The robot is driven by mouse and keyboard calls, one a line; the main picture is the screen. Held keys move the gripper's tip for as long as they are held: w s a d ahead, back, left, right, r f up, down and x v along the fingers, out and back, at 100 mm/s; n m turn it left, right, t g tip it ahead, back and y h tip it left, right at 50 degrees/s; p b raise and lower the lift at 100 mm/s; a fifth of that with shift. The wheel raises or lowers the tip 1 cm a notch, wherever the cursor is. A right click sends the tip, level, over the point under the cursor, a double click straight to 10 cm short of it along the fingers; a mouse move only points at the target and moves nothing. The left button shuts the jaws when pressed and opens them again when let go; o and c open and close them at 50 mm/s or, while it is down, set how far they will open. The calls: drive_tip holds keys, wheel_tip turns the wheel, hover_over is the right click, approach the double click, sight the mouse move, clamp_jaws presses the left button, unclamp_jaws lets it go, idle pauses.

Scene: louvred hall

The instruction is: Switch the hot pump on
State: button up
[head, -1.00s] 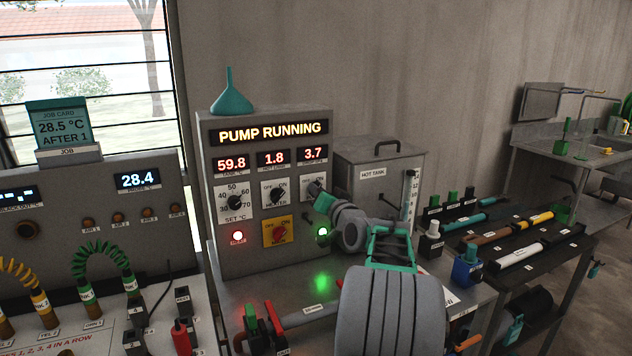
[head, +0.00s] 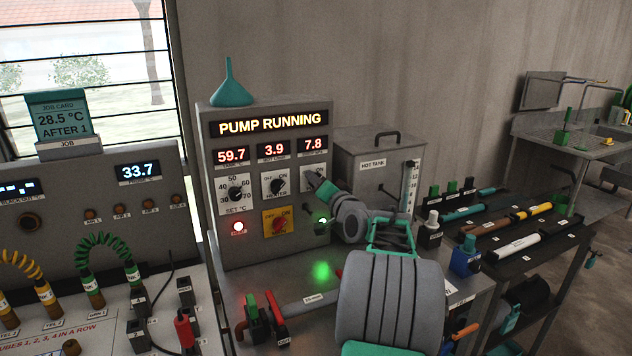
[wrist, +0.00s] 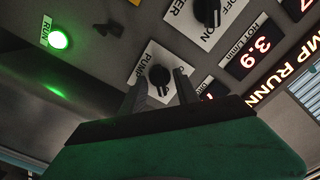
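The pump panel (head: 262,150) stands under a "PUMP RUNNING" display (head: 270,124). The black pump knob (wrist: 159,76) sits on its white PUMP plate in the wrist view; my gripper largely hides it in the head view. My gripper (head: 315,182) faces it from the right. In the wrist view my gripper (wrist: 162,80) has its fingers apart, one on each side of the knob, with visible gaps. The green RUN lamp (wrist: 59,40) is lit; it also shows in the head view (head: 322,222). The hot-flow readout (wrist: 262,45) shows 3.9.
The heater knob (head: 278,185) and red main switch (head: 279,223) are close left of my gripper. The hot tank (head: 375,200) stands behind it. Red and green valve handles (head: 265,308) are below. A teal funnel (head: 230,85) stands on the panel top.

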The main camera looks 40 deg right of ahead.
drive_tip(key=b+v, duration=0.3)
drive_tip(key=v, duration=0.3)
drive_tip(key=shift+s+a, duration=0.15)
drive_tip(key=shift+s, duration=0.2)
